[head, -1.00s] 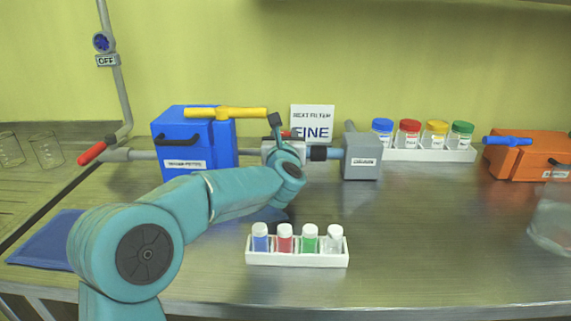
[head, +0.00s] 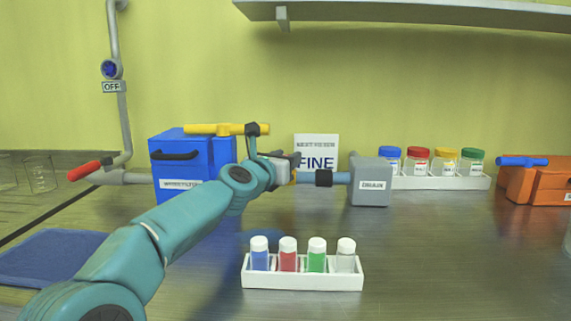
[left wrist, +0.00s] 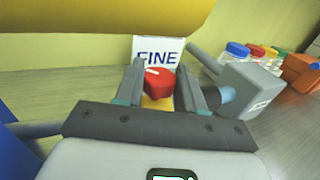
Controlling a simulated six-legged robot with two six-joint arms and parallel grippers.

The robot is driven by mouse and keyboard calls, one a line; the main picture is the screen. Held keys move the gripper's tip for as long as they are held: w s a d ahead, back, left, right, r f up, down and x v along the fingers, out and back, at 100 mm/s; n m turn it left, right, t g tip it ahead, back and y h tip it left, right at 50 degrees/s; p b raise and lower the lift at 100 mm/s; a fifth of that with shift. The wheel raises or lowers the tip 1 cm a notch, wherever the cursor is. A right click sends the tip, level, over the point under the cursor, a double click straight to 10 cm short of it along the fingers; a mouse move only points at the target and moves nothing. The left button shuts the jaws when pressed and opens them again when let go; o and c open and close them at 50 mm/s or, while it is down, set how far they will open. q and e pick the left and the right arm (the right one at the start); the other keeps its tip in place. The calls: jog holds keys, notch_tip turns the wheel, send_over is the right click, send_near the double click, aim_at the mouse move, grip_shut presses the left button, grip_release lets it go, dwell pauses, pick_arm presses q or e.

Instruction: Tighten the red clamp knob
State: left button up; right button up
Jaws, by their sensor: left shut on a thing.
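The red clamp knob (left wrist: 158,83) shows in the left wrist view between the two dark fingers of my left gripper. A pale mark runs across the knob's top. My left gripper (head: 288,161) is shut on the knob, one finger on each side. A yellow part (left wrist: 158,103) shows just below the knob. In the head view the knob is hidden behind my left gripper, in the pipe line between the blue box (head: 180,168) and the grey box (head: 371,184). My right gripper is not in view.
A yellow handle (head: 205,130) on the blue box reaches close to my left wrist. A white rack (head: 303,282) with several small bottles stands in front. A FINE sign (head: 317,147) and a shelf of coloured-lid jars (head: 440,183) are behind. The bench front right is clear.

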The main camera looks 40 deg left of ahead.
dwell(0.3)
pick_arm(q)
jog(key=o, duration=1)
jog(key=shift+o, duration=0.2)
jog(key=shift+s, duration=0.25)
jog(key=s+d+b, duration=0.2)
jog(key=s, duration=1.3)
jog(key=shift+s+d, duration=0.25)
jog(key=shift+s, duration=0.1)
